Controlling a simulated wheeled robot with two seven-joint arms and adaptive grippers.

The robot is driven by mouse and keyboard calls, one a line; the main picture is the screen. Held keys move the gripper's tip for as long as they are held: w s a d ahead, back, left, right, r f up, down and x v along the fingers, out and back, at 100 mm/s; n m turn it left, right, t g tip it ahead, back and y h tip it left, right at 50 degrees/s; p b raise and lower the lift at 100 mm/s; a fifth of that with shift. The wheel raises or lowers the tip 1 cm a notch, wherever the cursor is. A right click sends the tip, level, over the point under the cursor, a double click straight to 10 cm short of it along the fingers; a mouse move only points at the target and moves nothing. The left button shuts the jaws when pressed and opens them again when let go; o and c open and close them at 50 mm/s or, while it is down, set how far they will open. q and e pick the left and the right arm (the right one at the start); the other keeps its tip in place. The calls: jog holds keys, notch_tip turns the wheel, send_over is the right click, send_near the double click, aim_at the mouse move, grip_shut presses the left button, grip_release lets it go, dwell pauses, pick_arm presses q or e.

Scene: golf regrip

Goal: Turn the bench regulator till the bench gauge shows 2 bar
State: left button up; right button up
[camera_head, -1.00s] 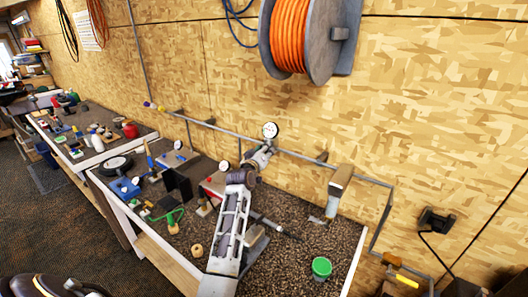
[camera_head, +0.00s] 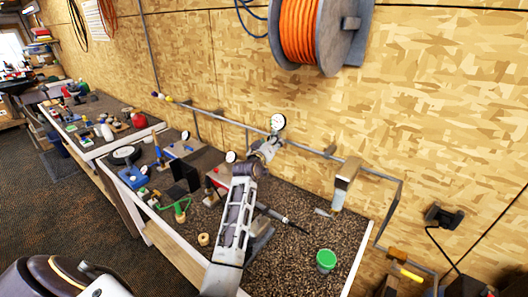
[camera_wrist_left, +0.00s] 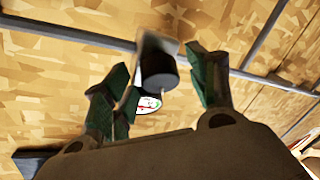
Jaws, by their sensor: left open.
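The bench gauge (camera_head: 278,122) is a small white round dial on the wall pipe above the bench. Its reading is too small to tell. In the left wrist view a sliver of the dial (camera_wrist_left: 151,104) shows red and green marks, the rest hidden. The bench regulator's black knob (camera_wrist_left: 158,74) hangs below a grey body on the pipe. My left gripper (camera_head: 267,147) is at the regulator, just below the gauge. In the wrist view its green-padded fingers (camera_wrist_left: 165,72) are open, one on each side of the knob, with gaps visible. My right gripper is not in view.
The grey pipe (camera_head: 225,120) runs along the chipboard wall. An orange hose reel (camera_head: 320,30) hangs above.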

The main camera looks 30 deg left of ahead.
pick_arm(q)
jog(key=s+d, duration=0.1)
jog(key=s, duration=1)
jog(key=shift+s+d+r, duration=0.25)
jog(key=shift+r, duration=0.15)
jog(key=shift+s, duration=0.1)
dwell(0.6)
